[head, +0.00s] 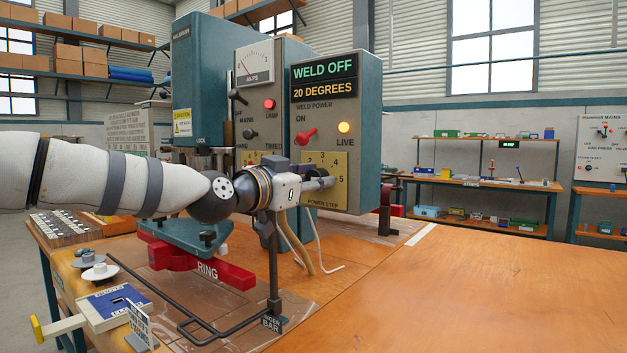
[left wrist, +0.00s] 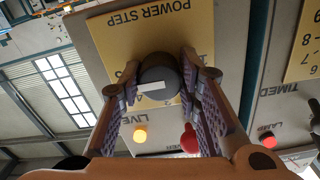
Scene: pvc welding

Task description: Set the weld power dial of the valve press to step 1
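The weld power dial (left wrist: 158,72) is a dark round knob on the yellow POWER STEP plate (head: 338,190) of the valve press panel. A white mark on the knob runs roughly sideways in the left wrist view; which step it marks is hard to tell. In the head view the steps 3, 4 and 5 show; step 1 is not seen. My left gripper (head: 318,183) reaches the dial from the left. In the left wrist view its two fingers (left wrist: 160,75) touch the knob's opposite sides. My right gripper is in neither view.
Above the dial are a red switch (head: 306,135), a lit yellow LIVE lamp (head: 344,127) and a display (head: 324,78) reading WELD OFF, 20 DEGREES. A black stand (head: 273,260) rises close below my left wrist. The bench's right side (head: 450,290) is clear.

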